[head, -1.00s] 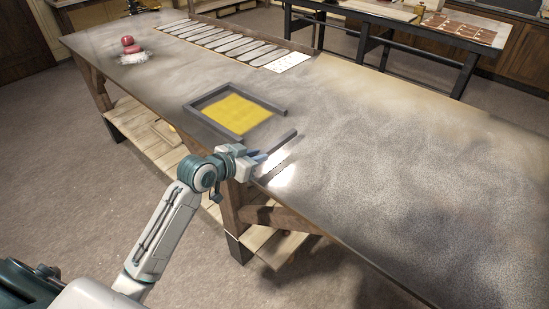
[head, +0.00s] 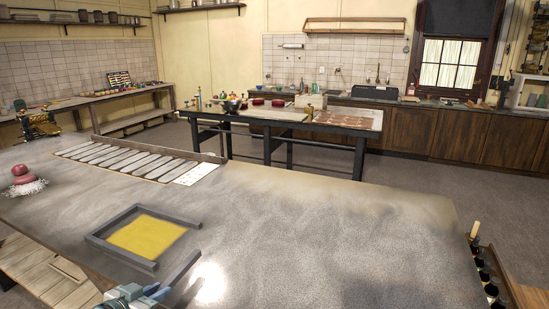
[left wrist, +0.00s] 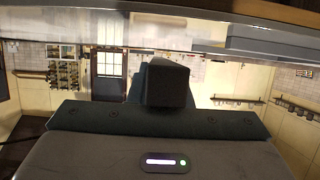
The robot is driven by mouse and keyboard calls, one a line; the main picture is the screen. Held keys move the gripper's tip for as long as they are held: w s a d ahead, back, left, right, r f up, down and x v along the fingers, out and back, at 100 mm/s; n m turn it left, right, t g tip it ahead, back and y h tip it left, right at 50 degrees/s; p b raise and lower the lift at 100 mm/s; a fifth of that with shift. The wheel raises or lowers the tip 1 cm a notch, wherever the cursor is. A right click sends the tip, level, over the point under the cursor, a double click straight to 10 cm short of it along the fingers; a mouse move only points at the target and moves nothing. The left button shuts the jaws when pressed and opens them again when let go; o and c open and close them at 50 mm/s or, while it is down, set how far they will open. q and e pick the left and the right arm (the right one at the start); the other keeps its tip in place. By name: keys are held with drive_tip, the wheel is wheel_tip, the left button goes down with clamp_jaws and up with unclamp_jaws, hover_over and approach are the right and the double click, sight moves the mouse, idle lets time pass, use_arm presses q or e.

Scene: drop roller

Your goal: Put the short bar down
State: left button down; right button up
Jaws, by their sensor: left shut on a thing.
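The short bar (head: 181,268) is dark grey and straight. It lies beside the open right side of a frame of dark grey bars (head: 120,257), with a gap between them. The frame surrounds a flat yellow slab (head: 146,235) on its other sides. My left gripper (head: 150,291) is shut on the short bar's near end, at the table's front edge. In the left wrist view the dark end of the bar (left wrist: 168,83) sticks up before the gripper body. I cannot tell whether the bar touches the tabletop. My right gripper is not in view.
The grey worktable (head: 330,235) is bare to the right of the bar. Pale strips (head: 125,158) and a white card (head: 196,174) lie at its back. A red object (head: 22,175) stands on white material at left. Bottles (head: 486,272) stand by the right edge.

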use_arm(q)
drive_tip(key=d+n+y, duration=0.1)
drive_tip(key=d, duration=0.2)
drive_tip(key=d+n+y, duration=0.1)
drive_tip(key=d, duration=0.2)
drive_tip(key=shift+s+d+t, duration=0.2)
drive_tip(key=shift+d+t, duration=0.2)
drive_tip(key=shift+s+d+r+n+y, duration=0.15)
drive_tip(key=shift+d+n+y, duration=0.15)
drive_tip(key=shift+d+y, duration=0.15)
drive_tip(key=shift+s+d+r+n+y, duration=0.2)
drive_tip(key=shift+d+n+y, duration=0.1)
drive_tip(key=shift+d+y, duration=0.1)
drive_tip(key=shift+s+d+r+n+y, duration=0.1)
drive_tip(key=shift+s+d+n+y, duration=0.05)
drive_tip(key=shift+d+n+y, duration=0.25)
drive_tip(key=shift+s, duration=0.1)
